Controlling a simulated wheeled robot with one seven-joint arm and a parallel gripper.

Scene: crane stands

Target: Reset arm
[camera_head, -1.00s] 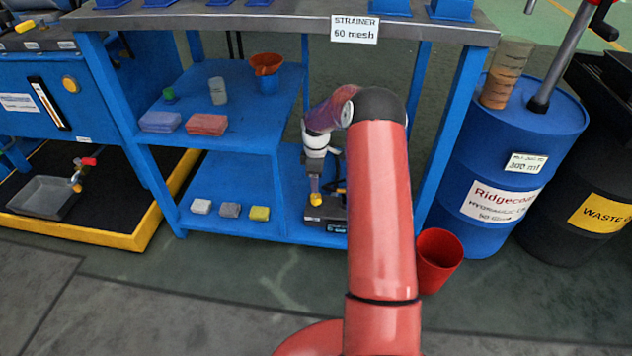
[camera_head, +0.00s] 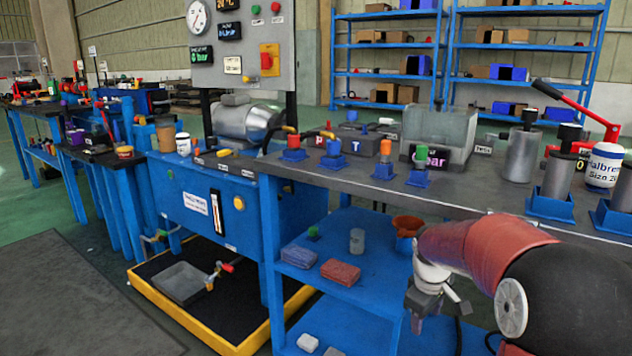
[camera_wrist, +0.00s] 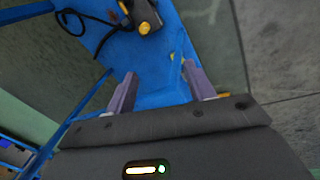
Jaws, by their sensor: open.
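My gripper (camera_wrist: 159,72) is open in the wrist view, with its two purple-grey fingers apart and nothing between them. It points down over a blue shelf. In the head view my gripper (camera_head: 436,308) hangs at the lower right, in front of the blue bench's shelves. Its fingertips are hard to make out there. My red and black arm covers the lower right corner of that view.
A dark device with a yellow knob (camera_wrist: 147,25) and black cable lies beyond my fingers. The bench's middle shelf (camera_head: 368,288) holds a red sponge (camera_head: 340,272), a blue sponge (camera_head: 299,257) and an orange funnel (camera_head: 408,225). The bench top (camera_head: 330,172) is crowded. Floor (camera_head: 60,290) is clear at left.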

